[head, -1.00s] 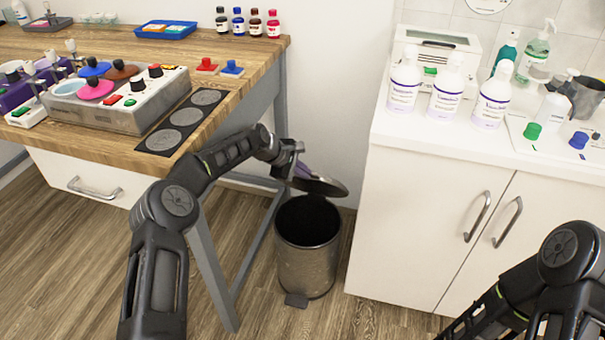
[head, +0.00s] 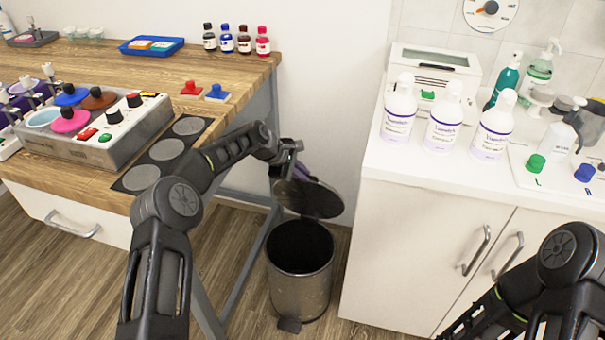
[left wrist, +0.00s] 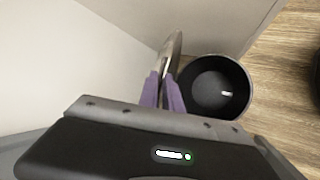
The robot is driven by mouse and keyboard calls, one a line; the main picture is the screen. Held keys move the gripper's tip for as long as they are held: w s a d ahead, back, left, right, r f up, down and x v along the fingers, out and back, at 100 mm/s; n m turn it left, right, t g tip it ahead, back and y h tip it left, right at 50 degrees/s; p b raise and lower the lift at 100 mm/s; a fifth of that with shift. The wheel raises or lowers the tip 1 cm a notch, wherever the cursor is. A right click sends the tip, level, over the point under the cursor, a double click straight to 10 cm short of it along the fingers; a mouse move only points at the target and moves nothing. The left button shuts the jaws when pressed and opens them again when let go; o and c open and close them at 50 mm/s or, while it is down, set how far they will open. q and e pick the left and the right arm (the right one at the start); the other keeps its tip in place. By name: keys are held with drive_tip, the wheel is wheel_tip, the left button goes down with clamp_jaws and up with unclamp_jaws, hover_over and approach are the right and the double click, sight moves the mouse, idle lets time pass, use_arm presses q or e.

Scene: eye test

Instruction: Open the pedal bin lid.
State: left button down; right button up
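The pedal bin (head: 300,290) is a dark metal cylinder on the floor between the workbench and the white cabinet. Its round lid (head: 308,199) is raised and steeply tilted, so the dark mouth of the bin is uncovered. The pedal (head: 289,325) sits at the bin's front foot. My left gripper (head: 300,170) is at the upper left of the lid, partly hidden behind it. In the left wrist view the purple fingers (left wrist: 163,88) are close together with the lid (left wrist: 171,50), seen nearly edge-on, between their tips. My right gripper is out of view.
The workbench (head: 100,192) with a control box (head: 95,130) stands left of the bin. The white cabinet (head: 410,240) with several bottles on top stands right. A wall is close behind the bin. Wood floor is clear around the bin's front.

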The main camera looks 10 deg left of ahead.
use_arm(q)
drive_tip(key=c, duration=1.6)
unclamp_jaws()
drive_tip(key=shift+a, duration=0.1)
drive_tip(key=v, duration=0.7)
drive_tip(key=shift+s+a+r, duration=0.15)
drive_tip(key=shift+r, duration=0.15)
